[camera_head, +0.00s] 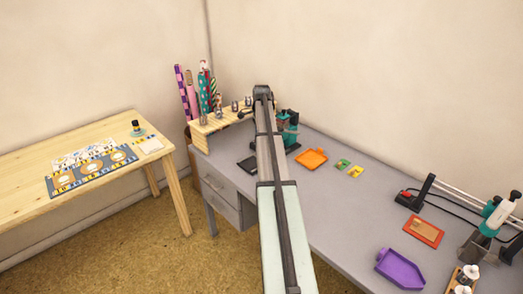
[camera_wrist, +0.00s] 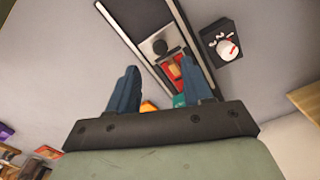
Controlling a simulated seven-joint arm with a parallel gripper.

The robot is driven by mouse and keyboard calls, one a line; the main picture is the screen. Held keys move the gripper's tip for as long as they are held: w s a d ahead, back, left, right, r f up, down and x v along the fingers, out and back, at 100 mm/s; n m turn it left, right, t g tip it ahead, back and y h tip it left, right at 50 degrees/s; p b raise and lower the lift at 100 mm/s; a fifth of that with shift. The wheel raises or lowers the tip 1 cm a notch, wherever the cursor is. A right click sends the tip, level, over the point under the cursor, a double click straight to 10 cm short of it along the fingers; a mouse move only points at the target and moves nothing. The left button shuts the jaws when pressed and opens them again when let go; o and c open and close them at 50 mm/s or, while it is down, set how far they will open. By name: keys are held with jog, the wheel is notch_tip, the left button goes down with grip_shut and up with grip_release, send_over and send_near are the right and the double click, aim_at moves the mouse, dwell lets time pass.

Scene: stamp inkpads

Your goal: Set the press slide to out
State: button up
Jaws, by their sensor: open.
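My gripper (camera_wrist: 159,68) is open, its two blue-grey fingers spread apart with nothing held between them. Beyond the fingers in the wrist view is a long dark frame with pale edges (camera_wrist: 128,22). I see no clear contact with the fingers. In the head view a teal press (camera_head: 288,128) stands at the desk's far end, partly hidden by my arm.
A wooden rack (camera_head: 222,122) stands left of the press.

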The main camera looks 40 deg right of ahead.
jog(key=shift+f, duration=3.45)
jog(key=shift+c, duration=0.3)
grip_shut()
